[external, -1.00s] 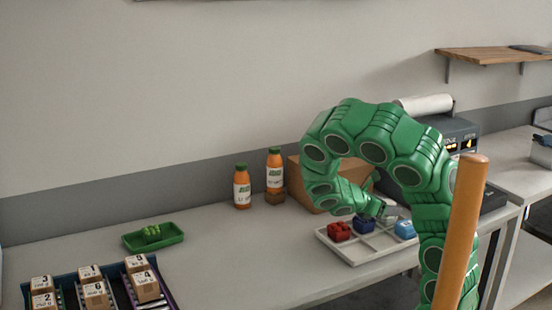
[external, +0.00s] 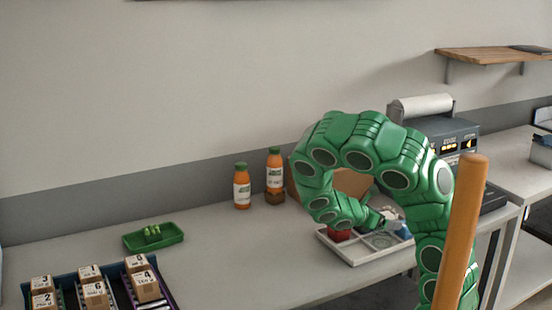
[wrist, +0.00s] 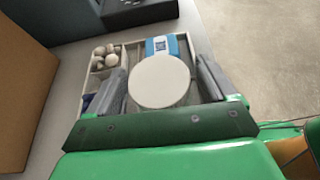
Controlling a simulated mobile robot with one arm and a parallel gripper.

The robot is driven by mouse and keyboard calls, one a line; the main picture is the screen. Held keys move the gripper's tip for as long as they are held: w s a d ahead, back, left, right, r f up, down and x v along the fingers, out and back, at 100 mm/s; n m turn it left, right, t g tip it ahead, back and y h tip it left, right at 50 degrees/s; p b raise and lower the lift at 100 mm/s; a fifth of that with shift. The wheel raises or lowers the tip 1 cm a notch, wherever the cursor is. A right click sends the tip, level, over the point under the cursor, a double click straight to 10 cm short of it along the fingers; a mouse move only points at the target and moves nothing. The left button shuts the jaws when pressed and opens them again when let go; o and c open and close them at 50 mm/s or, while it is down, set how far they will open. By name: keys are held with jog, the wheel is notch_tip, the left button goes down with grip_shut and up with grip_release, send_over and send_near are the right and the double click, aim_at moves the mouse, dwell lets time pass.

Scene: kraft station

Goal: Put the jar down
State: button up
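The jar (wrist: 160,81) shows in the wrist view as a round, pale lid seen from above. My gripper (wrist: 163,85) has one finger on each side of it, close against its edges. The jar's body and base are hidden under the lid, so I cannot tell whether it touches the tray. In the external view my gripper (external: 388,215) is low over the right part of the pale compartment tray (external: 350,253). The jar is hard to make out there.
The tray holds a red item (external: 340,235), a blue item (wrist: 163,46) and small round pale pieces (wrist: 104,56). A cardboard box (wrist: 20,90) stands beside it. Two orange bottles (external: 242,187) and a green tray (external: 152,236) stand left on the table.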

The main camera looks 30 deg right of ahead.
jog(key=shift+o, duration=0.3)
jog(key=v, duration=1.2)
dwell(0.4)
jog(key=s+d+r+m+g+y, duration=0.1)
jog(key=s+d+r+m+y, duration=0.15)
jog(key=s+m+y, duration=0.45)
jog(key=s+d+r+m+g+y, duration=0.1)
jog(key=s+r+m+y, duration=0.25)
jog(key=s+m, duration=0.4)
jog(key=s+a+r+m+y, duration=0.1)
jog(key=s+a+m+y, duration=0.1)
jog(key=s+a, duration=0.3)
jog(key=s+m, duration=0.1)
jog(key=s, duration=0.3)
jog(key=shift+a+y, duration=0.35)
jog(key=shift+s+r, duration=0.1)
